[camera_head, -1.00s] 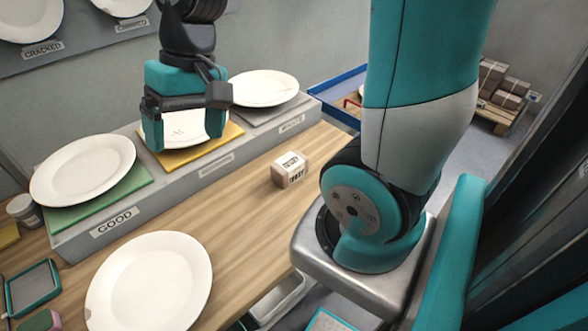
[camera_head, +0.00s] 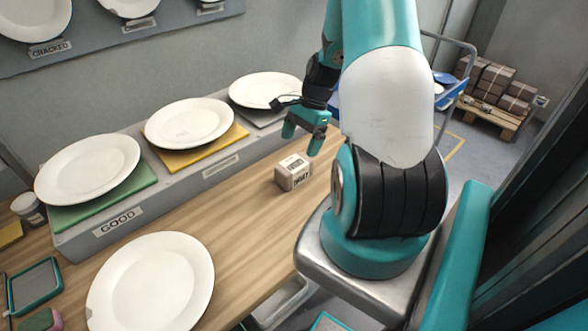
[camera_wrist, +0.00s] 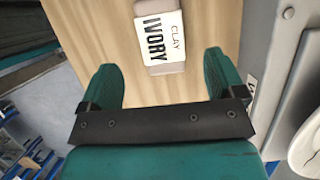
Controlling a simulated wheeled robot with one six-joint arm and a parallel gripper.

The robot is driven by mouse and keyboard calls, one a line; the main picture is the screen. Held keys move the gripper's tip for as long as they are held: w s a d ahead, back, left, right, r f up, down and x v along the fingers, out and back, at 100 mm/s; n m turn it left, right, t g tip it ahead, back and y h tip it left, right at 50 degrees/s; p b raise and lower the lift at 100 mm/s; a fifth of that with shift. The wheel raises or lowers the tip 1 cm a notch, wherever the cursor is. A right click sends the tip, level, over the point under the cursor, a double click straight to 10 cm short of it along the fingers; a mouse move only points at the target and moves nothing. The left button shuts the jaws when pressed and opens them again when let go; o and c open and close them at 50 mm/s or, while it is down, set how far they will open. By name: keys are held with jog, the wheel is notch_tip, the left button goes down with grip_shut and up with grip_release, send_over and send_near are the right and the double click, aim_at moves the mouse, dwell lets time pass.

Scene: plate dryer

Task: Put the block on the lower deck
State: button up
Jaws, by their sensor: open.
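A small pale block (camera_head: 293,171) lies on the wooden table (camera_head: 235,221), to the right of the GOOD label. In the wrist view the block (camera_wrist: 161,42) has a white label reading CLAY IVORY and sits beyond the fingertips, near the middle between them. My gripper (camera_head: 302,140) is open and empty, above and just behind the block. Both teal fingers show apart in the wrist view (camera_wrist: 165,72). A blue cart (camera_head: 452,82), partly behind my arm, stands on the floor at the back right; its decks are mostly hidden.
White plates rest on a green mat (camera_head: 103,206), a yellow mat (camera_head: 203,155) and a grey mat along the raised ledge. Another white plate (camera_head: 152,285) lies on the table in front. A pallet of wrapped bricks (camera_head: 490,118) stands at the far right.

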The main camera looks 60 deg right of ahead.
aim_at(295, 163)
jog(key=x, duration=0.4)
jog(key=shift+a+f+p, duration=0.1)
jog(key=shift+f+p, duration=0.15)
jog(key=shift+p, duration=0.05)
jog(key=shift+d+p+x, duration=0.2)
jog(key=shift+p+x, duration=0.3)
jog(key=shift+x, duration=0.8)
jog(key=shift+d+p+x, duration=0.15)
jog(key=shift+p+x, duration=0.3)
jog(key=shift+x, duration=0.85)
jog(key=shift+f, duration=0.25)
jog(key=c, duration=1.5)
notch_tip(295, 163, up, 20)
jog(key=shift+r+b, duration=0.15)
jog(key=shift+b, duration=0.95)
jog(key=shift+c, duration=0.2)
